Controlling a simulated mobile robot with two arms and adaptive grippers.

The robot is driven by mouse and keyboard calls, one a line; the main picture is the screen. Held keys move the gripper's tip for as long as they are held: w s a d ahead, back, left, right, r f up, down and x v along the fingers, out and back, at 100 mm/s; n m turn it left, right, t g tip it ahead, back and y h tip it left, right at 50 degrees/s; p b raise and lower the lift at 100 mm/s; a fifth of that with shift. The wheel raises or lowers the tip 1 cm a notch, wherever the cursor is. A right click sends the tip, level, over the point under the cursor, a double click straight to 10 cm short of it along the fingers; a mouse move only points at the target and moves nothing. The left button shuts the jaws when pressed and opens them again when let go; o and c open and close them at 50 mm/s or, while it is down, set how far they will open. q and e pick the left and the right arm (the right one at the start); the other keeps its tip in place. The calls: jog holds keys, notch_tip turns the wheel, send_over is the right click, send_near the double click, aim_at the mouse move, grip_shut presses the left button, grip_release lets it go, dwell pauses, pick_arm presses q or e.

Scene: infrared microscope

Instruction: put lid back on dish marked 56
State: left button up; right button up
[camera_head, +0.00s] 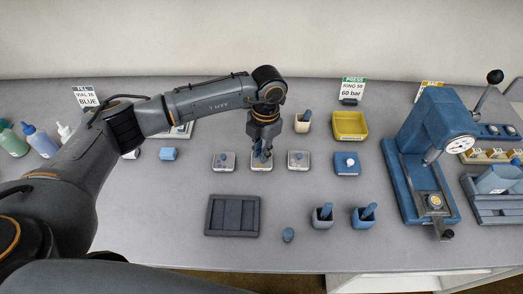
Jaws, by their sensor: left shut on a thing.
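Three small square dishes stand in a row mid-table: a left dish (224,162), a middle dish (261,167) and a right dish (298,161). Their marks are too small to read, so I cannot tell which is 56. My left gripper (261,153) points down over the middle dish and largely covers it. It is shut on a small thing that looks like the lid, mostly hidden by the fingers. I cannot tell whether this lid touches the dish. My right gripper is not in view.
A yellow bin (350,125) and a blue block (346,163) stand right of the dishes. A blue press (425,145) stands farther right.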

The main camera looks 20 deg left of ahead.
pick_arm(q)
jog(key=shift+f+b, duration=0.1)
jog(key=shift+b, duration=0.2)
dwell(0.4)
jog(key=o, duration=1.3)
jog(key=shift+r+p, duration=1.5)
jog(key=shift+r, duration=1.5)
grip_shut()
